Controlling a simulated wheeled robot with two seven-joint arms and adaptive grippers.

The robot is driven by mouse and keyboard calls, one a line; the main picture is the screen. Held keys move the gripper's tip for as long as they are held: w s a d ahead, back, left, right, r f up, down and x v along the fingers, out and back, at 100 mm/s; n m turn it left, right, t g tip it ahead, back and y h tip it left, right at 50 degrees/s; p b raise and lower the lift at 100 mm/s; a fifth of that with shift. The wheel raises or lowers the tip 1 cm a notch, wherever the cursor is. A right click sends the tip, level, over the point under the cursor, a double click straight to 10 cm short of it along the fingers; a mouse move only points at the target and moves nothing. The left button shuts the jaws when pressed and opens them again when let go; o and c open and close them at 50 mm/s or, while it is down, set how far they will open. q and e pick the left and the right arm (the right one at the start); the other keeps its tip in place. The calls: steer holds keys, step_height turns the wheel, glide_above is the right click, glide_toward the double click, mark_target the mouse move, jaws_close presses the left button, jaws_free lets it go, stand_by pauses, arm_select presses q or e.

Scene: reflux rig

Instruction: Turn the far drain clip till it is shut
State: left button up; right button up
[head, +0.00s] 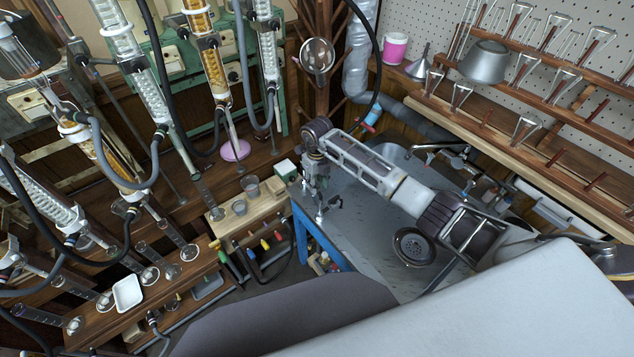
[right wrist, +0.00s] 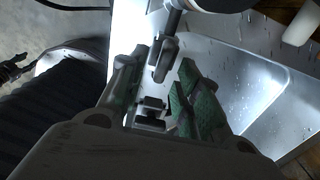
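I cannot single out the far drain clip with certainty in either view. Several small coloured pieces (head: 264,244) in yellow, red and green sit by dark hoses below the wooden block, too small to identify. My right gripper (head: 328,210) hangs pointing down over the left end of the grey sink top. In the right wrist view its green-padded fingers (right wrist: 157,92) stand apart. A dark grey hanging piece (right wrist: 162,58) shows between and beyond the fingertips; I cannot tell whether it touches them.
The grey sink top (head: 365,245) has a blue frame (head: 318,238) and a dark round drain (head: 412,247). A wooden block with grey cups (head: 239,207) stands left of my gripper. Glass condensers with black hoses (head: 128,235) crowd the left. A drying rack (head: 540,80) lines the right.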

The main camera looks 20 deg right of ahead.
steer(key=shift+c, duration=0.3)
jaws_close()
